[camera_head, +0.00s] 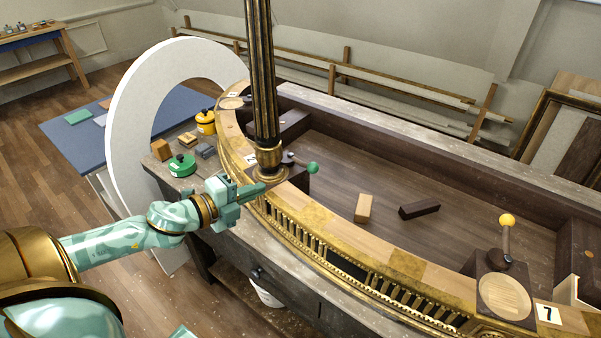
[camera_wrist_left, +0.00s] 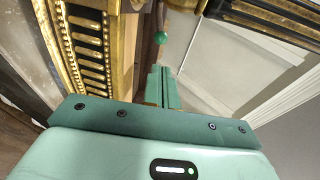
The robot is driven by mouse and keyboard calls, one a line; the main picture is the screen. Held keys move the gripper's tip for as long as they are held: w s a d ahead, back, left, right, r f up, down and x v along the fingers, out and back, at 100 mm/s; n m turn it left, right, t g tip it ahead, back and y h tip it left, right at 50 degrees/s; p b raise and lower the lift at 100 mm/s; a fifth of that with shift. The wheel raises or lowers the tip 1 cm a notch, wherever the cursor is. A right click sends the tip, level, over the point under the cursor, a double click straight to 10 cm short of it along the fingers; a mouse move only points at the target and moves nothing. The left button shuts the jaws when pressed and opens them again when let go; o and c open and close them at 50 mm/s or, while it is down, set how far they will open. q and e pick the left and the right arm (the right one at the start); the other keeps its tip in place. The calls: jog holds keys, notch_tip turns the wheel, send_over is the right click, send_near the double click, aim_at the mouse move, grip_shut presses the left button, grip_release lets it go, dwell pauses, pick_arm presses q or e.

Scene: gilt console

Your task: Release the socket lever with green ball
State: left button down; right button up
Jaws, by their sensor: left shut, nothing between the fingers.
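The socket lever with the green ball (camera_head: 313,168) sticks out to the right of the foot of a dark fluted column with gilt edges (camera_head: 263,90). The column stands upright on the curved gilt console rail (camera_head: 330,232). The green ball also shows in the left wrist view (camera_wrist_left: 160,38), beyond my fingertips. My left gripper (camera_head: 262,187) is shut and empty, at the near left side of the column's foot, apart from the ball. Its closed fingers show in the left wrist view (camera_wrist_left: 162,85). I cannot tell whether they touch the column's foot. My right gripper is not in view.
A second lever with a yellow ball (camera_head: 507,220) stands by an empty round socket (camera_head: 505,296) near the number 7 card (camera_head: 549,314). Two wooden blocks, one light (camera_head: 363,208) and one dark (camera_head: 419,210), lie inside the console. A green tin (camera_head: 181,165) and a yellow pot (camera_head: 206,122) stand left.

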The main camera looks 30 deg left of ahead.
aim_at(309, 170)
pick_arm(q)
jog(key=x, duration=1.2)
jog(key=shift+w+b, duration=0.4)
jog(key=shift+w+d+f, duration=0.15)
jog(key=shift+w, duration=0.2)
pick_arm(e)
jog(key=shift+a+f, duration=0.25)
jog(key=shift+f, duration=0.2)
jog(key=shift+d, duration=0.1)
